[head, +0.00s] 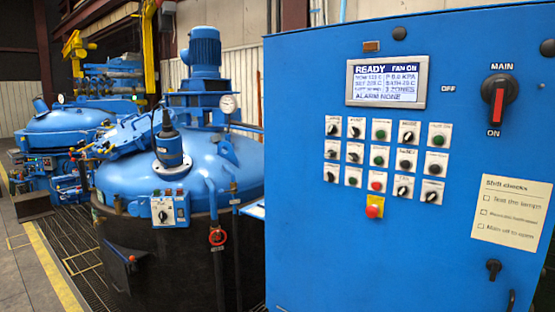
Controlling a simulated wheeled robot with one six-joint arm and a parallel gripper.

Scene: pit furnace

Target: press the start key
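A blue control cabinet (300,240) fills the right half of the head view. Its face carries a grid of knobs and push buttons on small white plates. Several buttons are green, such as one in the top row (381,135), one below it (379,160) and one at the top right (438,141). A red button (376,186) sits in the bottom row. The plate lettering is too small to read, so I cannot tell which is the start key. The screen (387,82) reads READY, FAN ON and ALARM NONE. My gripper is not in view.
A red emergency-stop-like button on yellow (375,206) sits below the grid. The red-handled MAIN switch (498,105) stands upright, near ON. A "Shift checks" note (511,211) and a black handle (493,269) are at right. A blue-lidded furnace (190,185) stands left; floor shows far left.

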